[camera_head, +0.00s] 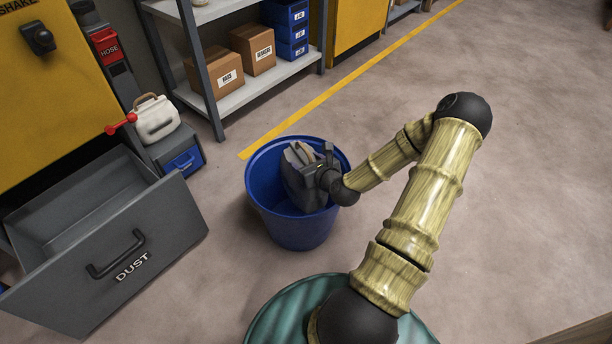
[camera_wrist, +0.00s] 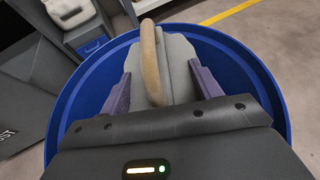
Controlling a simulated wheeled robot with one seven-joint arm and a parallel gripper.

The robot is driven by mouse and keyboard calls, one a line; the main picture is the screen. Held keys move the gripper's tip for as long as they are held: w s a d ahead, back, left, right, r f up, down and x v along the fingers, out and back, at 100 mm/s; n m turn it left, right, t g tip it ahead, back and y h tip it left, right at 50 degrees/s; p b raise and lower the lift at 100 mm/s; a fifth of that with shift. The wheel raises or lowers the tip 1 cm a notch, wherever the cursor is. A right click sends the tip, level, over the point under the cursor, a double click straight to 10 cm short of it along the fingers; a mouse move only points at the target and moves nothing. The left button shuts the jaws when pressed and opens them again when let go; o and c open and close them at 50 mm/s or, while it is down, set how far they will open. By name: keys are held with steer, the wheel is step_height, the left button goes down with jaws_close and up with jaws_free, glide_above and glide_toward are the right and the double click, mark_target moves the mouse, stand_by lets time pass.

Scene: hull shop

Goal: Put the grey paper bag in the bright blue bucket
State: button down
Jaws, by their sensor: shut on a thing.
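The bright blue bucket (camera_head: 291,231) stands on the floor in the middle of the head view. Its rim also shows in the wrist view (camera_wrist: 267,84). The grey paper bag (camera_head: 298,183) is inside the bucket's mouth, partly below the rim. In the wrist view the bag (camera_wrist: 181,62) has a tan handle that arches up. My gripper (camera_head: 316,172) is over the bucket's mouth and shut on the bag, with a purple finger on each side of it in the wrist view (camera_wrist: 158,92). The bag's underside is hidden, so I cannot tell whether it touches the bucket floor.
An open grey drawer marked DUST (camera_head: 180,218) stands left of the bucket. A shelf (camera_head: 245,92) with brown boxes and blue bins stands at the back. The floor to the right is clear.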

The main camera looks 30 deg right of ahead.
steer(key=shift+r, duration=0.15)
step_height(320, 180, down, 4)
steer(key=b, duration=0.3)
steer(key=shift+r, duration=0.1)
steer(key=shift+c, duration=1.6)
jaws_free()
steer(key=p+v, duration=0.6)
steer(key=v, duration=0.6)
